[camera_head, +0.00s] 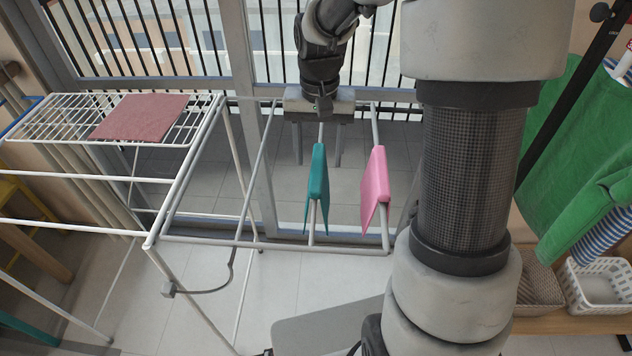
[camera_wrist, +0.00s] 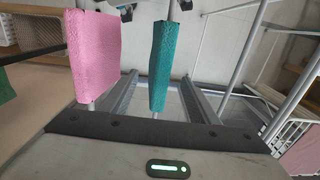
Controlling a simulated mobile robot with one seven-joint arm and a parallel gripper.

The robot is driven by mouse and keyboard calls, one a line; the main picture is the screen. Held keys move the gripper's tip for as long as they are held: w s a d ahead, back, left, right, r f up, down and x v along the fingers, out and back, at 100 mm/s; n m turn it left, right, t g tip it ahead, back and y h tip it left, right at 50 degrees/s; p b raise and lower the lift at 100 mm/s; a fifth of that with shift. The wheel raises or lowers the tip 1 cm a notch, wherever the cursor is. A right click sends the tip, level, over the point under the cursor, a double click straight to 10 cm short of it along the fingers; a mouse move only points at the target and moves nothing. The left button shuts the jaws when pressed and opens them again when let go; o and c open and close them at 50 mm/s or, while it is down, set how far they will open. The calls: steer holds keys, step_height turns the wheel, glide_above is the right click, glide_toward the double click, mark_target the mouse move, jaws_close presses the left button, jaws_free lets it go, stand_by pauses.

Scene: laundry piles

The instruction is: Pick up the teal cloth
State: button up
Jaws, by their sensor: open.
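The teal cloth (camera_head: 317,188) is draped over a bar of the white drying rack and hangs down on both sides. My gripper (camera_head: 322,158) is open and empty, just beyond the cloth's far end in the head view. In the wrist view the teal cloth (camera_wrist: 161,62) shows upright, in line with the gap between my two fingers (camera_wrist: 159,80). It looks apart from both fingers, though the exact distance is hard to tell.
A pink cloth (camera_head: 375,180) hangs on the adjacent bar to the right, close by. A dusty-red cloth (camera_head: 142,117) lies flat on the rack's left wing (camera_head: 60,116). A green garment (camera_head: 580,165) hangs at right above a white basket (camera_head: 597,292). Railings stand behind.

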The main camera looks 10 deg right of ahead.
step_height(320, 180, down, 3)
steer(key=shift+r, duration=0.1)
steer(key=f, duration=0.3)
steer(key=f+b, duration=0.1)
steer(key=f, duration=0.1)
steer(key=shift+s+a+f, duration=0.1)
steer(key=shift+s+a, duration=0.15)
steer(key=c, duration=1.2)
